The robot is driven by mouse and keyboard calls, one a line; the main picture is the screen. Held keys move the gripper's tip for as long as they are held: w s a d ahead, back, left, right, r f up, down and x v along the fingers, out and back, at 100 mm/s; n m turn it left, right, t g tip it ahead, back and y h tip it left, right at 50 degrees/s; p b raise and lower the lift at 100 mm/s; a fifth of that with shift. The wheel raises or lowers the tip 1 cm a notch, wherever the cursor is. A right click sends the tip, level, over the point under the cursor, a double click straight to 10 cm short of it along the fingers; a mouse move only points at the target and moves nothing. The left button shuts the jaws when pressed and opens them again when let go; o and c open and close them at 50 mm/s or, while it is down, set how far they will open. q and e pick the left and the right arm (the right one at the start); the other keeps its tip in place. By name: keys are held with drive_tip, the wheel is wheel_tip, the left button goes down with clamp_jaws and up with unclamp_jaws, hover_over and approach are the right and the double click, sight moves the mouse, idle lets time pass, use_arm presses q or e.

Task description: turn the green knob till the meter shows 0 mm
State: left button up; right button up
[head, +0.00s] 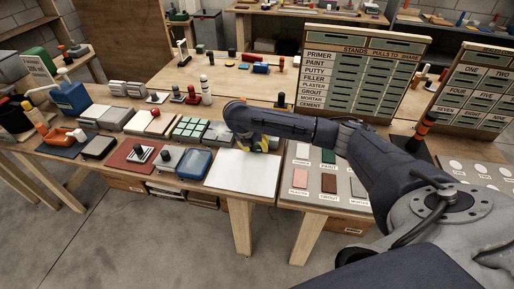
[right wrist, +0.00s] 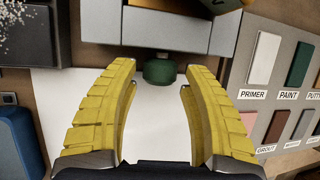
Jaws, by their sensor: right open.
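The green knob (right wrist: 160,72) shows in the right wrist view, on the near side of a grey housing (right wrist: 158,44). My right gripper (head: 258,146) is open, its yellow fingers pointing toward the knob over the table's front part. In the wrist view the knob lies between the two fingertips at their far end, with a gap on each side; I cannot tell how deep it sits between them. The meter's reading is not visible in either view. In the head view my arm hides the knob. My left gripper is not in view.
A white sheet (head: 243,175) lies below the gripper at the table's front edge. A blue box (head: 195,164) is to its left. A tray of colour samples (head: 325,176) is to its right. A tall labelled board (head: 360,75) stands behind my arm.

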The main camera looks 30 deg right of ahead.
drive_tip(key=shift+x, duration=0.8)
drive_tip(key=c, duration=0.9)
